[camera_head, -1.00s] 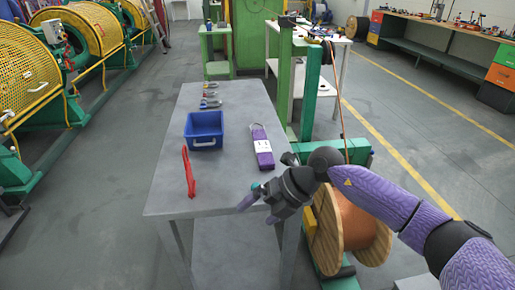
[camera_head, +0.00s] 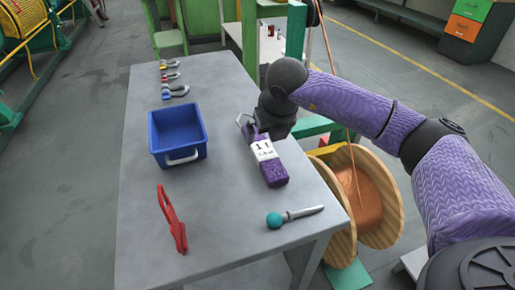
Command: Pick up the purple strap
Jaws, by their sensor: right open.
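The purple strap (camera_head: 273,172) lies folded on the grey table, right of the blue bin. It has a white label marked "1t" and a greyish loop at its far end. My right gripper (camera_head: 264,124) is beside and over the strap's far end, reaching in from the right. It is open; its fingertips are mostly hidden by its own dark body, and I cannot tell whether they touch the strap. My left gripper is not in view.
The table (camera_head: 225,225) also holds a blue bin (camera_head: 152,138), red-handled pliers (camera_head: 172,218), a spike with a teal ball handle (camera_head: 293,217) and several shackles (camera_head: 174,91). A wooden cable reel (camera_head: 385,205) stands right of the table. A green post (camera_head: 249,40) rises behind.

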